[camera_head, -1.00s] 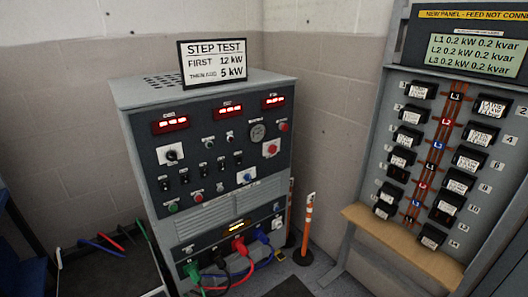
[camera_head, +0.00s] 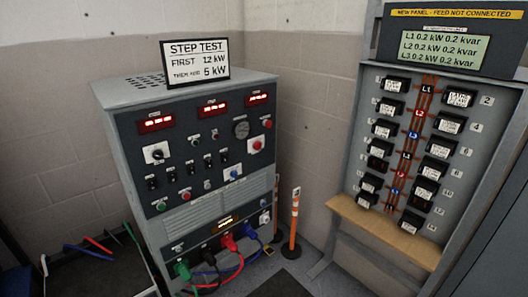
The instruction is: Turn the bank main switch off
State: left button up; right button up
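The grey load bank cabinet (camera_head: 198,208) stands left of centre with a dark control face. A black rotary knob on a white plate (camera_head: 156,153) sits at its upper left. A red knob on a white plate (camera_head: 257,145) sits at its upper right, and a blue knob on a white plate (camera_head: 233,174) is lower down. Several small black toggle switches (camera_head: 190,168) line the middle. The labels are too small to read, so I cannot tell which control is the main switch. Three red displays (camera_head: 213,108) are lit. Neither of my grippers is in view.
A STEP TEST sign (camera_head: 195,61) stands on the cabinet. Coloured cables (camera_head: 234,262) hang from its lower front onto the floor. An orange-and-white post (camera_head: 294,220) stands right of it. A breaker panel (camera_head: 465,150) with a wooden ledge (camera_head: 385,232) is at right. A dark low platform (camera_head: 100,270) lies at left.

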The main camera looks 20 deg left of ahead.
aim_at(256, 146)
jog(key=u, duration=0.05)
jog(key=k, duration=0.35)
jog(key=z, duration=1.1)
jog(key=i, duration=2.05)
jog(key=u, duration=1)
jog(key=i, duration=0.75)
jog(key=u, duration=0.65)
